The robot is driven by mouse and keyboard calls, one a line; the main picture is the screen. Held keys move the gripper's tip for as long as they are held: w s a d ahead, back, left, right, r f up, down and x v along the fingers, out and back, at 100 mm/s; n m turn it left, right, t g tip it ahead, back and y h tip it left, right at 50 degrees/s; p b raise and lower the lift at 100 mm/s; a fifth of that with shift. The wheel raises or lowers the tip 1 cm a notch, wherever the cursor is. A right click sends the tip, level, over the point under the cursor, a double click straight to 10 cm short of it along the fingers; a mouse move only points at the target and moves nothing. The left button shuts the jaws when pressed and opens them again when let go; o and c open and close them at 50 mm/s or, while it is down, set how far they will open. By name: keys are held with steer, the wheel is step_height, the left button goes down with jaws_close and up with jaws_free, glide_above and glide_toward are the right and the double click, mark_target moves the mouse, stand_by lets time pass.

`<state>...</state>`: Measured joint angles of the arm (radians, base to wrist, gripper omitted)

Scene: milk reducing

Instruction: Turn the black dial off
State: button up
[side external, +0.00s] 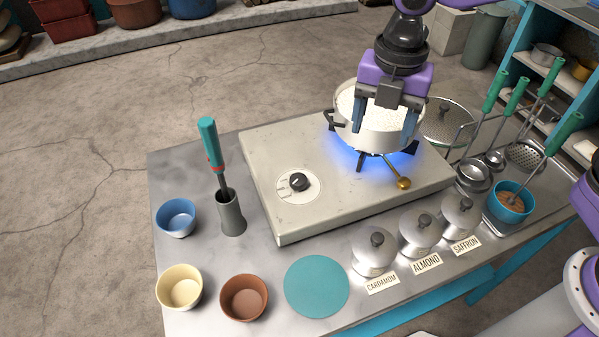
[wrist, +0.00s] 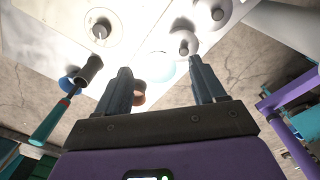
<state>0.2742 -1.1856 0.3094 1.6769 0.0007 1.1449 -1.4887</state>
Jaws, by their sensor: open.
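The black dial (side external: 299,181) sits on a white round plate at the left front of the pale stove (side external: 262,150). It also shows in the wrist view (wrist: 101,28), at the upper left. A blue flame (side external: 345,155) glows under a white pot (side external: 372,134) of white liquid on the stove. My gripper (side external: 383,122) is open and empty, over the pot in the side view, up and to the right of the dial and apart from it. Its two fingers show in the wrist view (wrist: 160,82).
A steel holder (side external: 231,213) with a teal-handled tool (side external: 208,140) stands left of the stove. Several lidded jars (side external: 374,252) and a brass knob (side external: 404,183) are at the front right. Small bowls (side external: 180,287) and a teal disc (side external: 317,286) lie in front.

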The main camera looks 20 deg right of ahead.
mark_target(298, 179)
steer(key=w+a+f+n, duration=0.3)
steer(key=w+a+n, duration=0.7)
steer(key=w, duration=0.1)
step_height(298, 179, down, 17)
steer(key=shift+w+d+f, duration=0.15)
steer(key=shift+f, duration=0.05)
steer(key=c, duration=1.1)
